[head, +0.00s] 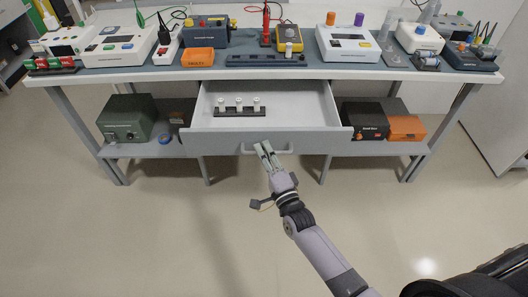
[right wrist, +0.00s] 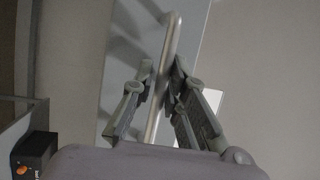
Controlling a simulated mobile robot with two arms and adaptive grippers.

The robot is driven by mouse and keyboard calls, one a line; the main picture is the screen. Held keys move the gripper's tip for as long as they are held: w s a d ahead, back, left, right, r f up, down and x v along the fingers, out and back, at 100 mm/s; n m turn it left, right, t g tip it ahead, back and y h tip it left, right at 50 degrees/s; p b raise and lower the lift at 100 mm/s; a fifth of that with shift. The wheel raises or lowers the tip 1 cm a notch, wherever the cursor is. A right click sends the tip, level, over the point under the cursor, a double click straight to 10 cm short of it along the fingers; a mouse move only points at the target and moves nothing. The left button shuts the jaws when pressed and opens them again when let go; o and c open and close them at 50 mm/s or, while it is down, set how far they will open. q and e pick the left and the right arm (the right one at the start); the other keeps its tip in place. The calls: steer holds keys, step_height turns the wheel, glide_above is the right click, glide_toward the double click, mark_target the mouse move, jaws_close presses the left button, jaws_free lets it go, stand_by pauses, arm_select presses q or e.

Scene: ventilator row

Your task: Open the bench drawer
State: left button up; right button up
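The bench drawer (head: 200,138) is pulled out under the middle of the bench (head: 140,75), and its inside shows. A black rack with several white-topped pieces (head: 238,108) stands in it. The drawer handle (head: 282,152) is a pale bar on the drawer's front; it also shows in the right wrist view (right wrist: 170,42). My right gripper (head: 264,149) is at the handle, left of its middle. In the right wrist view its fingers (right wrist: 163,80) lie close on both sides of the bar, shut on it. My left gripper is not in view.
The bench top holds several instruments and an orange bin (head: 197,57). On the lower shelf stand a green box (head: 127,118), a black box (head: 364,122) and an orange box (head: 406,128). The floor in front is clear. A white cabinet (head: 497,90) stands at the right.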

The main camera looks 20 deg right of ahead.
steer(key=shift+o, duration=0.2)
steer(key=shift+s, duration=0.1)
steer(key=v, duration=1.2)
